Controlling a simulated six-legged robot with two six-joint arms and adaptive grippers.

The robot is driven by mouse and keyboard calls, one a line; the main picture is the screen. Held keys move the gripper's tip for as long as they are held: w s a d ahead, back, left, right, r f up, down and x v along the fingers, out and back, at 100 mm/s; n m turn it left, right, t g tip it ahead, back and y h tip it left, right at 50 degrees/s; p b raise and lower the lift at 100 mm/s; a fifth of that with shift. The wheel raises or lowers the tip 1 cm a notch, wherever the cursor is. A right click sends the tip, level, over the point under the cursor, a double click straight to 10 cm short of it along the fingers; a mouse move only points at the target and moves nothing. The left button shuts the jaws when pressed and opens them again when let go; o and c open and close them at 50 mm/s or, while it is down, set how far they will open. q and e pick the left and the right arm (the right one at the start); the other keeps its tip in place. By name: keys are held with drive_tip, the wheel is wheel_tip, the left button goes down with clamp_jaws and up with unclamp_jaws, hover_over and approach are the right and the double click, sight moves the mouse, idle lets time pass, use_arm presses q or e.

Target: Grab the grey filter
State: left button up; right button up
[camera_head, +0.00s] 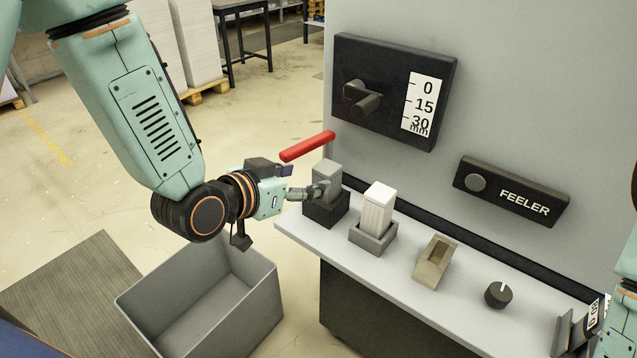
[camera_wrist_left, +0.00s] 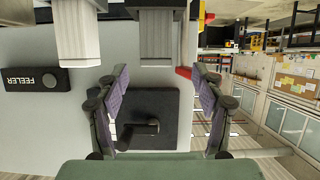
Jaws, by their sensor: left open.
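The grey filter (camera_head: 327,170) is a grey block standing upright in a dark holder (camera_head: 326,209) at the left end of the shelf. My left gripper (camera_head: 318,190) comes in from the left and its fingers are at the filter's near side. In the left wrist view, which looks inverted, the grey filter (camera_wrist_left: 157,42) shows between the two spread fingers of my left gripper (camera_wrist_left: 160,88), with a gap on each side.
A white ribbed block (camera_head: 378,207) stands in a grey holder (camera_head: 373,237) just right of the grey filter. A beige holder (camera_head: 433,262) and black knob (camera_head: 498,294) are farther right. A red bar (camera_head: 307,146) juts out close above. A grey bin (camera_head: 205,305) stands below.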

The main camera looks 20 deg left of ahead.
sight(320, 175)
use_arm(q)
drive_tip(key=shift+w+d+r, duration=0.15)
drive_tip(key=shift+d, duration=0.1)
drive_tip(key=shift+w+d, duration=0.2)
drive_tip(key=shift+d, duration=0.1)
drive_tip(key=shift+w+d+f, duration=0.3)
drive_tip(key=shift+w+d, duration=0.25)
drive_tip(key=shift+w, duration=0.05)
drive_tip(key=x, duration=0.3)
drive_tip(key=a+x, duration=0.1)
drive_tip(key=x, duration=0.1)
drive_tip(key=shift+f, duration=0.25)
drive_tip(key=shift+w+d+f, duration=0.1)
drive_tip(key=shift+w+d, duration=0.2)
drive_tip(key=shift+d, duration=0.05)
drive_tip(key=shift+a, duration=0.4)
drive_tip(key=shift+c, duration=0.7)
drive_tip(key=shift+d, duration=0.3)
drive_tip(key=c, duration=0.6)
drive_tip(key=shift+a, duration=0.25)
drive_tip(key=c, duration=0.5)
drive_tip(key=shift+d, duration=0.1)
drive_tip(key=shift+c, duration=0.4)
